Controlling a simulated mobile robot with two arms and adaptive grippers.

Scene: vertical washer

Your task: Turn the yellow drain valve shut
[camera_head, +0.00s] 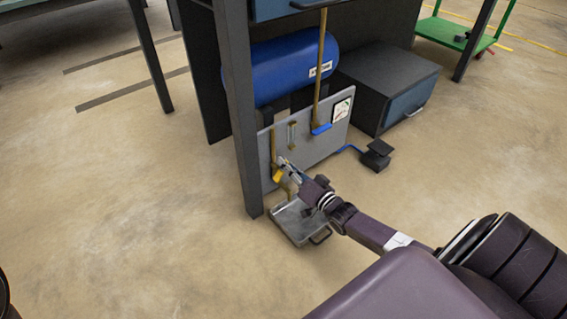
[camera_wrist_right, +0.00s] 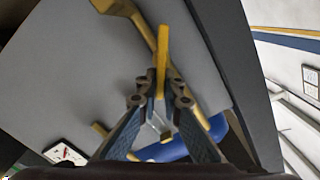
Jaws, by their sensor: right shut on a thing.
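The yellow drain valve handle (camera_head: 277,175) is low on the left part of the grey panel, above a metal tray. In the right wrist view the yellow handle (camera_wrist_right: 162,58) is a narrow flat lever, standing nearly upright in the picture on a brass pipe (camera_wrist_right: 139,28). My right gripper (camera_head: 284,163) reaches the panel from the right. In its wrist view the right gripper (camera_wrist_right: 160,95) is shut on the lower part of the lever, with a finger on either side. The fingers partly hide the valve body. My left gripper is not in view.
A blue-handled valve (camera_head: 321,129) is to the right on the panel (camera_head: 312,151). The metal tray (camera_head: 290,222) lies on the floor below. A dark table leg (camera_head: 243,130) stands close left of the valve. A small pedal (camera_head: 377,155) is at right. The floor at left is clear.

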